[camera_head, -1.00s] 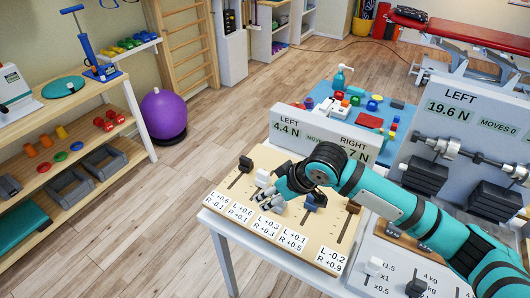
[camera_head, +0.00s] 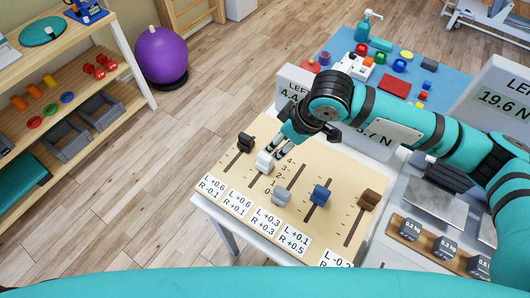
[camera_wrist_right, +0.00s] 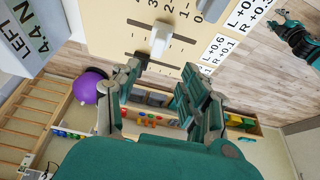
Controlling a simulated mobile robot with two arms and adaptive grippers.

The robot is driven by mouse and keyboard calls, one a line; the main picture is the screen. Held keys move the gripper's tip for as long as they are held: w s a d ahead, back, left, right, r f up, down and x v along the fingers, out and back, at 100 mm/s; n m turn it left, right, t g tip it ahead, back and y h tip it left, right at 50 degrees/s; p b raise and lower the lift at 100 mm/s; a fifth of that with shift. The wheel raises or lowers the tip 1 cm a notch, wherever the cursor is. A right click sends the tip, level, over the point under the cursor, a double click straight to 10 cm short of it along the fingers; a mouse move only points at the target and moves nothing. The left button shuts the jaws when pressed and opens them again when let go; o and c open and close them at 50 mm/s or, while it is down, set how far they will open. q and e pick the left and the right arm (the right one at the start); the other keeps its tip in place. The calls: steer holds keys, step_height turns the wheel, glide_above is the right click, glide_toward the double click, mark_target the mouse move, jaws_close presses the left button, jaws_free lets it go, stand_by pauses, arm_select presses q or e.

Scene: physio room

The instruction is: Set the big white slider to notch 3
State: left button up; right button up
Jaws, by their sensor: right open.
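The white slider knob (camera_head: 265,160) stands in its slot on the beige slider board (camera_head: 340,170), between the black knob (camera_head: 245,142) and the grey knob (camera_head: 281,196). It also shows in the right wrist view (camera_wrist_right: 160,38), just beyond the fingertips. My right gripper (camera_head: 283,147) is open over the far part of the board, close to the white knob. In the wrist view its two fingers (camera_wrist_right: 160,78) are apart with nothing between them. I cannot tell which notch the knob is at. Part of what looks like my left gripper (camera_wrist_right: 300,42) shows at the wrist view's right edge.
The blue knob (camera_head: 321,194) and brown knob (camera_head: 369,200) are further right on the board. The display panel (camera_head: 292,84) stands behind, partly covered by my right arm. Small weights (camera_head: 448,247) lie at the right. A purple ball (camera_head: 161,54) is on the floor.

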mark_target(265, 156)
steer(key=p+x, duration=0.1)
steer(key=x, duration=0.8)
steer(key=shift+w+f, duration=0.1)
steer(key=shift+f, duration=0.05)
steer(key=shift+x, duration=1.15)
steer(key=shift+w+a+f, duration=0.1)
steer(key=shift+f, duration=0.4)
steer(key=c, duration=0.9)
arm_select(q)
steer(key=shift+w+r, duration=0.9)
steer(key=shift+w, duration=0.25)
arm_select(e)
jaws_close()
